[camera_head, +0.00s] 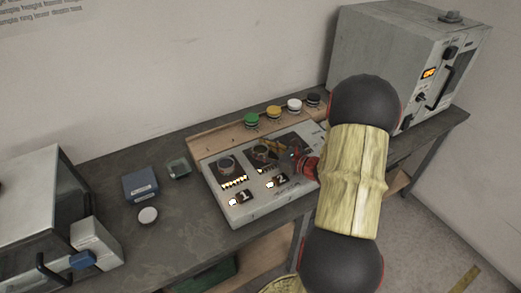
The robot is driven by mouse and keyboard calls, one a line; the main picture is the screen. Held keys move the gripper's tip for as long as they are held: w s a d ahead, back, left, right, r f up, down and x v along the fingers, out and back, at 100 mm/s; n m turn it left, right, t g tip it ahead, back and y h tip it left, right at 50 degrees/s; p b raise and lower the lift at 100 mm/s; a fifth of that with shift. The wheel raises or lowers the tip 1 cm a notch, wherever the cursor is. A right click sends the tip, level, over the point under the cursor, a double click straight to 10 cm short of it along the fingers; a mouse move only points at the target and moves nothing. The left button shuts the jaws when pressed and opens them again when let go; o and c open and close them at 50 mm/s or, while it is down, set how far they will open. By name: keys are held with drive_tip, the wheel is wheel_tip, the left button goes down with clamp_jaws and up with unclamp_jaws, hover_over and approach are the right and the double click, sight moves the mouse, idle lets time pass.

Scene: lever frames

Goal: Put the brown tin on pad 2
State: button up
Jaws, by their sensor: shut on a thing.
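A wooden rack (222,133) behind the panel carries green, yellow, white and black tins. Grey machines stand at both ends of the bench.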

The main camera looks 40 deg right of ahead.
drive_tip(key=o, duration=1.2)
drive_tip(key=shift+f, duration=0.1)
